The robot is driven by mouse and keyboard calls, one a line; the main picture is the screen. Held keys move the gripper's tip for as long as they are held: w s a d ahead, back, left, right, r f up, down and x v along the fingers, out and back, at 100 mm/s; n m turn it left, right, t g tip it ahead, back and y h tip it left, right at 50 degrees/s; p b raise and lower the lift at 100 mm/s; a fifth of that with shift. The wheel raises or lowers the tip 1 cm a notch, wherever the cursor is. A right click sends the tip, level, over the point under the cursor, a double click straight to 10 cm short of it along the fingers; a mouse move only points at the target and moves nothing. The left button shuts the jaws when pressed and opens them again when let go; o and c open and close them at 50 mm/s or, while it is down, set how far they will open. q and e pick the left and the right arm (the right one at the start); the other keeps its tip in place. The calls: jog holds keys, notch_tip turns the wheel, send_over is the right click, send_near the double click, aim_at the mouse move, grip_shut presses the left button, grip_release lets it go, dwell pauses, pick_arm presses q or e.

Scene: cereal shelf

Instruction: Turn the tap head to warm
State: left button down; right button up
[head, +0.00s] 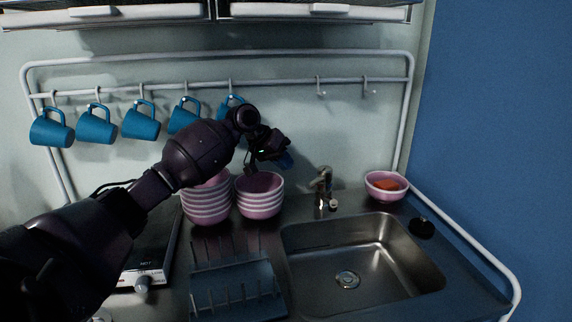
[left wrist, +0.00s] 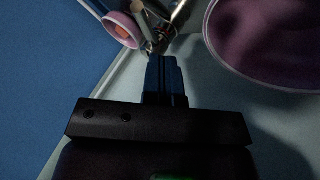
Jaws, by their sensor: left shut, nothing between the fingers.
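The metal tap (head: 324,186) stands upright at the back edge of the sink (head: 361,258). Its upper part shows as a slim head on a short body. In the left wrist view a metallic shape that looks like the tap (left wrist: 180,14) lies just beyond the fingertips, dark and partly cut off by the top edge. My left gripper (head: 286,160) is shut and empty, above and left of the tap, apart from it in the head view. Its closed fingers (left wrist: 165,66) also show in the left wrist view. My right gripper is not in view.
Stacked pink bowls (head: 260,200) stand left of the tap, below my left arm. A pink bowl with an orange thing (head: 384,191) sits right of the tap. Blue mugs (head: 97,126) hang from the rail (head: 280,87). A dish rack (head: 235,285) lies left of the sink.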

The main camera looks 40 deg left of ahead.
pick_arm(q)
jog(key=b+x, duration=0.1)
jog(key=x, duration=0.6)
jog(key=shift+w+f, duration=0.15)
jog(key=shift+f, duration=0.05)
jog(key=shift+d, duration=0.1)
